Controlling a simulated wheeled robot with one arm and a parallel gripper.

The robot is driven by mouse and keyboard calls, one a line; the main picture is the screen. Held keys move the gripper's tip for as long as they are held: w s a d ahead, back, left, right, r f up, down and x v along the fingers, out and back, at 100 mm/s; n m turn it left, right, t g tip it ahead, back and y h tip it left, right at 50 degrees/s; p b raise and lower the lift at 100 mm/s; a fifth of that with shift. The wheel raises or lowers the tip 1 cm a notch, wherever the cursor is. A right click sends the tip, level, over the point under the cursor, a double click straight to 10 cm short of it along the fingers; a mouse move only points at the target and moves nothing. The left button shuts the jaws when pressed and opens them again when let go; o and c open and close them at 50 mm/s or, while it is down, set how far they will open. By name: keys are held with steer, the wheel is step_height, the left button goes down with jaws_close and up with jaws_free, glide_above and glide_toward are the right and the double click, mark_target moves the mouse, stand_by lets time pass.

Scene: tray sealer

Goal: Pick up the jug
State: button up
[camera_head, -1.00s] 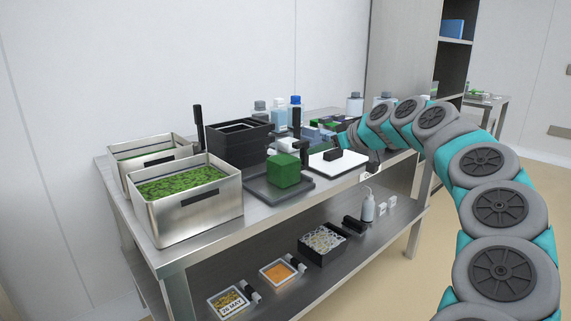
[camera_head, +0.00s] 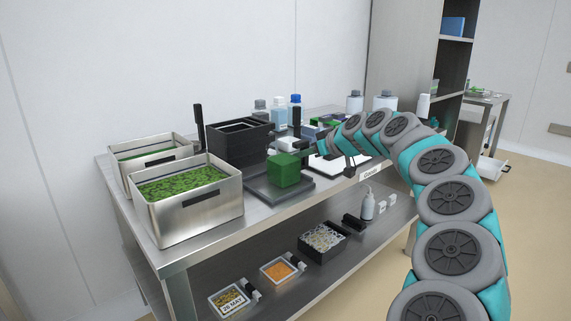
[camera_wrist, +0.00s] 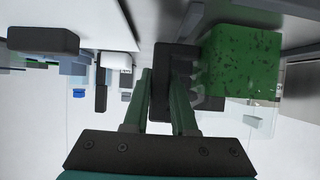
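The jug (camera_head: 284,171) shows as a green, block-shaped vessel on a dark square platform (camera_head: 262,190) on the bench top. In the wrist view the jug (camera_wrist: 240,62) is at upper right, with speckled green contents and a black handle (camera_wrist: 160,95) on its left side. My gripper (camera_wrist: 163,72) has its two fingers apart, with the black handle between and partly behind them. I cannot tell whether a finger touches the handle. In the head view my gripper (camera_head: 303,152) is just right of the jug, its fingertips hard to make out.
Metal bins with green leaves (camera_head: 187,207) and black stacked trays (camera_head: 240,140) stand left of the jug. Bottles (camera_head: 295,110) stand behind. A white board (camera_head: 325,166) lies right, under my arm. The lower shelf (camera_head: 335,262) holds small trays.

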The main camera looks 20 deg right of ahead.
jaws_close()
steer(key=shift+r, duration=0.15)
stand_by(0.4)
